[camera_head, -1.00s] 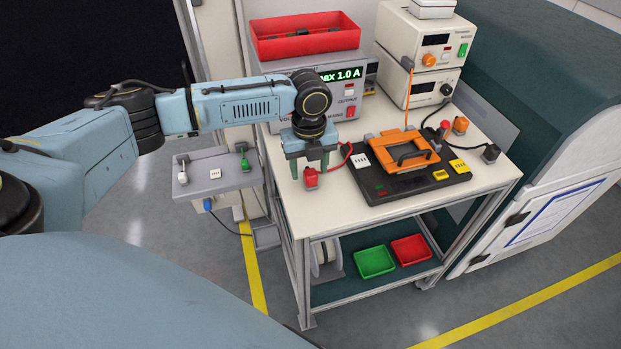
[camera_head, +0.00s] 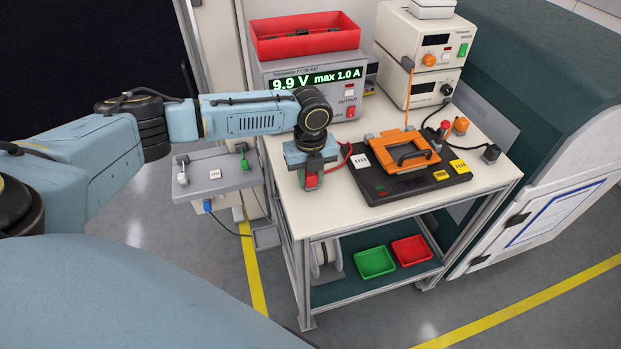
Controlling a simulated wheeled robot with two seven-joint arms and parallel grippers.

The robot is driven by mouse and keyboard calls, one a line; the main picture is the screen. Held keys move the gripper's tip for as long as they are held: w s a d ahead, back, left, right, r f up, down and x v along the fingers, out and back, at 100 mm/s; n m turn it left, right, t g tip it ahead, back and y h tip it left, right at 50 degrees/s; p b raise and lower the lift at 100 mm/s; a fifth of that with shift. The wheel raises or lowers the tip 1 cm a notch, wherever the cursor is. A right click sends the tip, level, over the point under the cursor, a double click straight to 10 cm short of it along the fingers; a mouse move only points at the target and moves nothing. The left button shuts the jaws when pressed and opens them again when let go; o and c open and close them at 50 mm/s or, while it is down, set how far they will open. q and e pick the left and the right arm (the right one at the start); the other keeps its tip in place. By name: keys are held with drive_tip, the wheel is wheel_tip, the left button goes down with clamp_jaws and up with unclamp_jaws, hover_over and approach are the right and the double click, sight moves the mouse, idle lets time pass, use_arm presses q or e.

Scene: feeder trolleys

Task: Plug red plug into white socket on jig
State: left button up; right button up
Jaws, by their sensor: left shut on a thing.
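My left gripper (camera_head: 312,181) points down over the left part of the trolley top, its green fingers shut on the red plug (camera_head: 311,181). A red cable runs from near the plug up toward the power supply. The dark jig (camera_head: 400,187) with an orange clamp frame (camera_head: 403,151) lies on the trolley just right of the gripper. Yellow blocks (camera_head: 459,166) sit at the jig's right. My right gripper is not in view.
A power supply (camera_head: 300,90) reading 9.9 V carries a red bin (camera_head: 305,42) behind the gripper. White instruments (camera_head: 425,55) stand at back right. A grey side shelf (camera_head: 215,187) is at left. Green and red trays (camera_head: 375,275) are below.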

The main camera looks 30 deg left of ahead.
sight(315, 176)
use_arm(q)
wheel_tip(315, 176, up, 10)
drive_tip(key=shift+r+p, duration=0.1)
drive_tip(key=shift+p, duration=0.3)
idle(0.5)
drive_tip(key=n, duration=0.1)
drive_tip(key=d+n, duration=0.1)
drive_tip(key=n, duration=0.1)
drive_tip(key=shift+s+d+r, duration=0.15)
drive_tip(key=shift+s+d, duration=0.05)
drive_tip(key=shift+s, duration=0.05)
drive_tip(key=s+d+r+n+b, duration=0.1)
drive_tip(key=s+d+n, duration=0.1)
drive_tip(key=n, duration=0.9)
drive_tip(key=s+d+r+n, duration=0.2)
drive_tip(key=d+n, duration=0.3)
drive_tip(key=n, duration=0.7)
drive_tip(key=shift+s+d+b, duration=0.25)
drive_tip(key=shift+s+b, duration=0.05)
drive_tip(key=shift+b, duration=0.1)
drive_tip(key=shift+s, duration=0.1)
